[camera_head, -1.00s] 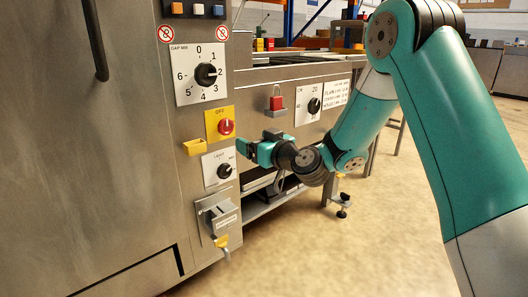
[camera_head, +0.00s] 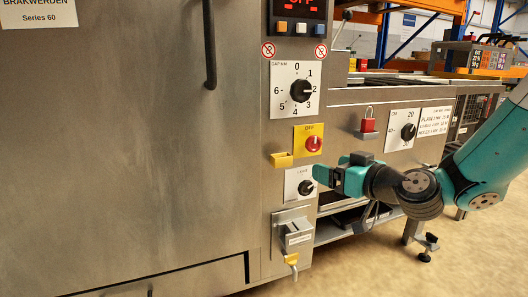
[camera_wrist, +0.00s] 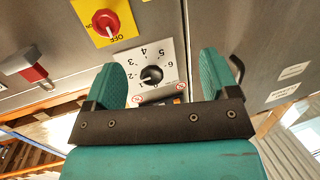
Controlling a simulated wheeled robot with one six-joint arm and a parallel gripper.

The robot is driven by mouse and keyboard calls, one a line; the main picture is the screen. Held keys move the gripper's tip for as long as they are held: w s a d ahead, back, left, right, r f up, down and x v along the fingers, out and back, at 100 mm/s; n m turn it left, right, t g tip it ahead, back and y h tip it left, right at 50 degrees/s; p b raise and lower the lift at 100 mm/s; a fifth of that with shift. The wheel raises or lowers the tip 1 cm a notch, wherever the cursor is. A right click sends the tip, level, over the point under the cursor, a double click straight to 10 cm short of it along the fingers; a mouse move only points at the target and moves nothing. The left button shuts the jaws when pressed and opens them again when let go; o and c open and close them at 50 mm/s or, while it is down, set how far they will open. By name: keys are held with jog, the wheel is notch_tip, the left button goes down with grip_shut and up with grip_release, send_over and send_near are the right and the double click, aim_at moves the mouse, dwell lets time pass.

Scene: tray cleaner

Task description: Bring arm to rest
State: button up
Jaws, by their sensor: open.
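My arm reaches in from the right in the head view. My gripper (camera_head: 318,175) is in front of the steel machine's control column, near the small lower dial (camera_head: 306,187). In the wrist view, its two teal fingers (camera_wrist: 161,66) stand wide apart with nothing between them. The gap dial (camera_wrist: 151,75) shows between the fingers, some way beyond them. I cannot tell from these frames whether the gripper touches the panel.
The machine's steel door (camera_head: 120,150) fills the left. A red knob on a yellow plate (camera_head: 314,143), a yellow bracket (camera_head: 282,160), a red padlock (camera_head: 368,124) and a lower latch (camera_head: 296,235) stick out from the front. Open floor (camera_head: 390,270) lies at the lower right.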

jog(key=s+a+r+n+g+y+p, duration=0.1)
jog(key=s+a+g, duration=0.3)
jog(key=s, duration=0.3)
jog(key=s+a+n+g, duration=0.2)
jog(key=s+a+g, duration=0.3)
jog(key=s, duration=0.3)
jog(key=s+d+r+m+g+h+p, duration=0.1)
jog(key=s+d+g+h+p, duration=0.15)
jog(key=s, duration=0.55)
jog(key=s+d+r+m+g+h+p, duration=0.1)
jog(key=s+d+g+h, duration=0.2)
jog(key=s, duration=0.5)
notch_tip(320, 180, up, 36)
jog(key=p, duration=3.6)
jog(key=shift+w+a, duration=0.2)
jog(key=shift+w, duration=0.05)
jog(key=shift+f, duration=0.1)
